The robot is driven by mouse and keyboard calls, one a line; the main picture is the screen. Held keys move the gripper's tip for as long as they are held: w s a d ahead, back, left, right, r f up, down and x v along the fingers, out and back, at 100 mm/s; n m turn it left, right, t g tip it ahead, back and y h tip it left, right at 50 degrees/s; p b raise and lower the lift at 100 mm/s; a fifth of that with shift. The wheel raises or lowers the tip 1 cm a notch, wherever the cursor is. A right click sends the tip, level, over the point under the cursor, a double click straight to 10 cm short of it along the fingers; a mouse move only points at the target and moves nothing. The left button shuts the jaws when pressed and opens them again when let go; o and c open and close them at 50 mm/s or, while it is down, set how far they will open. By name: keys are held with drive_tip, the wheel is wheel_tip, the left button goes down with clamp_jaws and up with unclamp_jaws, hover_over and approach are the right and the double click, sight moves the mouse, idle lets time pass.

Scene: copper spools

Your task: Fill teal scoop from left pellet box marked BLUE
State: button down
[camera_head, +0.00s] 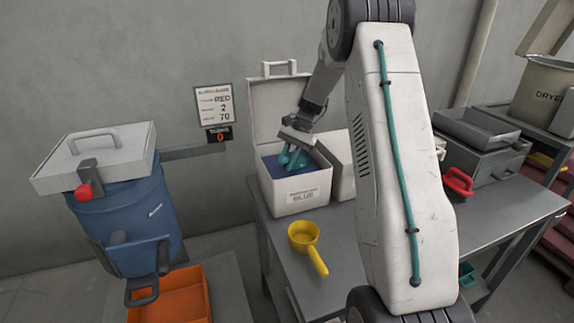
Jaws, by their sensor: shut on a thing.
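The white pellet box marked BLUE (296,203) stands on the table with its lid raised at the back. Blue pellets (274,172) show inside it. My gripper (298,138) is over the box, pointing down, and is shut on the teal scoop (293,160). The scoop is at the box opening, low among or just above the pellets; I cannot tell how deep it sits or whether pellets are in it. My own arm crosses the middle of the view and hides part of the table.
A yellow scoop (304,238) lies on the grey table (285,255) before the box. A second white box (338,160) stands right beside it, partly hidden. A blue barrel (130,215) with an orange bin (175,298) below is left. A red-handled item (458,183) is right.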

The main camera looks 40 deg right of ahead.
drive_tip(key=shift+a+r, duration=0.1)
drive_tip(key=shift+r, duration=0.85)
drive_tip(key=shift+s+a+r+t+h, duration=0.2)
drive_tip(key=shift+a+r+h, duration=0.1)
drive_tip(key=shift+r, duration=0.3)
drive_tip(key=shift+s+a+r+t+h, duration=0.15)
drive_tip(key=shift+a+r+h, duration=0.1)
drive_tip(key=shift+r, duration=0.3)
drive_tip(key=s+a+r+t+h, duration=0.1)
drive_tip(key=s+a+r+h, duration=0.1)
drive_tip(key=r, duration=0.3)
drive_tip(key=shift+a+r+h, duration=0.25)
drive_tip(key=shift+a+h, duration=0.3)
drive_tip(key=shift+a, duration=0.25)
drive_tip(key=shift+r+t, duration=0.1)
drive_tip(key=shift+t, duration=0.15)
drive_tip(key=shift+r+n+t+h, duration=0.3)
drive_tip(key=shift+r+h, duration=0.3)
drive_tip(key=shift+r, duration=0.3)
drive_tip(key=shift+s+a, duration=0.1)
drive_tip(key=shift+s, duration=0.05)
